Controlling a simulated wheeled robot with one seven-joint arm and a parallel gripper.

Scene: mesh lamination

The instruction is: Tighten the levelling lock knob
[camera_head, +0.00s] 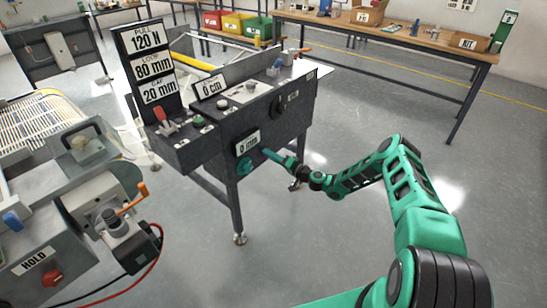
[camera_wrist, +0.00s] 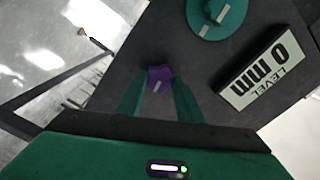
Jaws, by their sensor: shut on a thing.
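The purple knob (camera_wrist: 158,74), likely the levelling lock knob, sits on the dark front panel with a pale mark on its face. In the wrist view my gripper (camera_wrist: 159,86) has a finger on each side of it and is shut on it. In the head view my gripper (camera_head: 267,153) reaches the panel from the right, and the purple knob is hidden there. A larger teal knob (camera_wrist: 216,14) with a white mark is close by on the same panel; it also shows in the head view (camera_head: 244,166). The level display (camera_wrist: 268,68) reads 0 mm.
The dark machine (camera_head: 205,152) carries signs reading 120 N, 80 mm and 20 mm. A station with a HOLD label (camera_head: 33,261) and an orange lever (camera_head: 132,200) stands at left. A workbench (camera_head: 400,38) runs along the back right. The floor on the right is open.

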